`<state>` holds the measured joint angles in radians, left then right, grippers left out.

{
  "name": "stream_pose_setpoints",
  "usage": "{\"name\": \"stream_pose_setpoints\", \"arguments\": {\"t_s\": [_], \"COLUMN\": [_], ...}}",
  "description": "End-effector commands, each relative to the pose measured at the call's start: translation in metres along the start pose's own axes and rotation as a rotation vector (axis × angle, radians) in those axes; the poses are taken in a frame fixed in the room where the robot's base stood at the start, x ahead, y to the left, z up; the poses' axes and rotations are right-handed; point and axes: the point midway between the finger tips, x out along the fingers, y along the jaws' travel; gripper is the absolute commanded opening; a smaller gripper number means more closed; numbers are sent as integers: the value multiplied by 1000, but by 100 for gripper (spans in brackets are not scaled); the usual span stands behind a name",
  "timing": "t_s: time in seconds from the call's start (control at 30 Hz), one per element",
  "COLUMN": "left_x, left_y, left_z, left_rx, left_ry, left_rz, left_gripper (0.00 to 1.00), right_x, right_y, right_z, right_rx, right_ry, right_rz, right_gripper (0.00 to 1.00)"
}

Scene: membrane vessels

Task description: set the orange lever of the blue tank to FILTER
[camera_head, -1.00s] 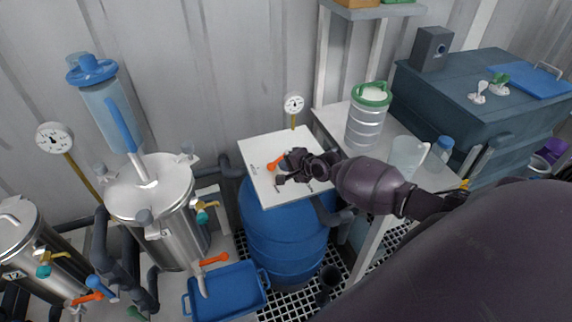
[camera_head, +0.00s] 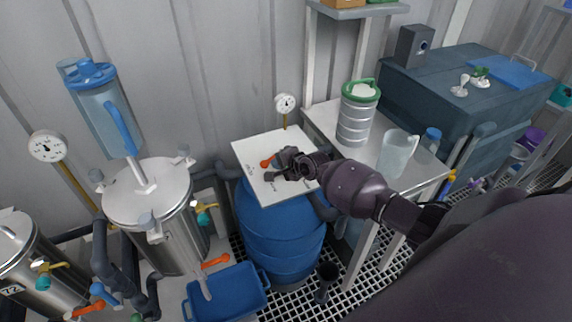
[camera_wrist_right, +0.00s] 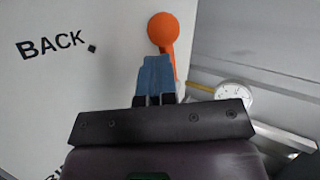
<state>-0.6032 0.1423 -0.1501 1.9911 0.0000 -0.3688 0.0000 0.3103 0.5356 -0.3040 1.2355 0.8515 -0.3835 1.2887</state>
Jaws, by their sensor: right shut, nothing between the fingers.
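The blue tank (camera_head: 275,235) stands in the middle of the head view with a tilted white panel (camera_head: 290,189) on top. The orange lever (camera_head: 266,162) shows on the panel, partly hidden by my right gripper (camera_head: 272,175). In the right wrist view, the round knob of the orange lever (camera_wrist_right: 163,29) is just beyond the shut blue fingertips (camera_wrist_right: 156,62), which cover part of its stem. Nothing is held. Whether the fingers touch the lever I cannot tell. The word BACK (camera_wrist_right: 50,44) is printed left of it; no FILTER label is readable. My left gripper is out of view.
A steel vessel (camera_head: 178,235) stands left of the tank, with a blue tray (camera_head: 255,302) in front. A gauge (camera_head: 285,103) rises behind the panel. At right, a table (camera_head: 322,118) holds a green-lidded canister (camera_head: 352,125) and a clear jug (camera_head: 396,153).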

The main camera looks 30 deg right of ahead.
Motion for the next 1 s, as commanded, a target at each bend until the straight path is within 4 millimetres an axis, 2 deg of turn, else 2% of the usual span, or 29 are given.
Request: {"name": "stream_pose_setpoints", "arguments": {"t_s": [0.6,1.0], "left_x": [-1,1], "left_y": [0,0], "left_z": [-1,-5], "left_rx": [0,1], "left_ry": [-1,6], "left_rz": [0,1], "left_gripper": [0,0], "right_x": [20,26], "right_y": [-12,-16], "right_z": [12,13], "right_rx": [-8,-9], "right_ry": [-19,-19], "right_rz": [-2,-2], "right_gripper": [0,0]}}
